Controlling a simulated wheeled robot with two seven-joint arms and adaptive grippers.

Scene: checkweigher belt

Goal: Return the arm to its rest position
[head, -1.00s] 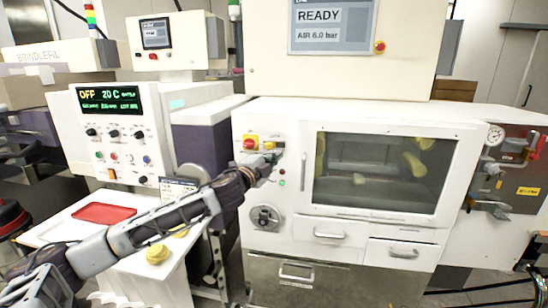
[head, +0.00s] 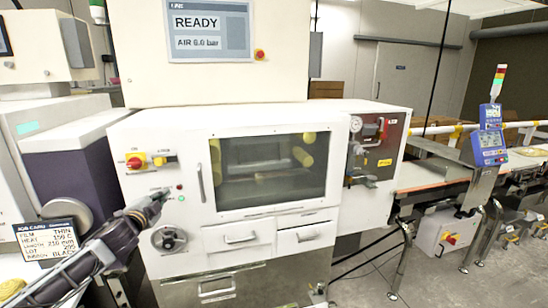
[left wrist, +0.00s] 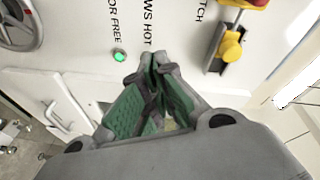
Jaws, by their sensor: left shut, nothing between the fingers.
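My left gripper (head: 162,195) is in front of the white machine (head: 255,130), below its red and yellow switches and above the round handwheel (head: 168,239). In the left wrist view the left gripper (left wrist: 152,62) is shut, its green-padded fingers meeting with nothing between them. A lit green lamp (left wrist: 119,55) and a yellow rotary switch (left wrist: 231,50) show on the panel beyond the fingertips. I cannot tell whether the fingertips touch the panel; they seem apart from it. My right gripper is in neither view.
The screen (head: 209,31) reads READY and AIR 6.0 bar. A job card (head: 47,246) stands at the lower left beside my left arm. Two drawers with handles (head: 238,237) are under the window.

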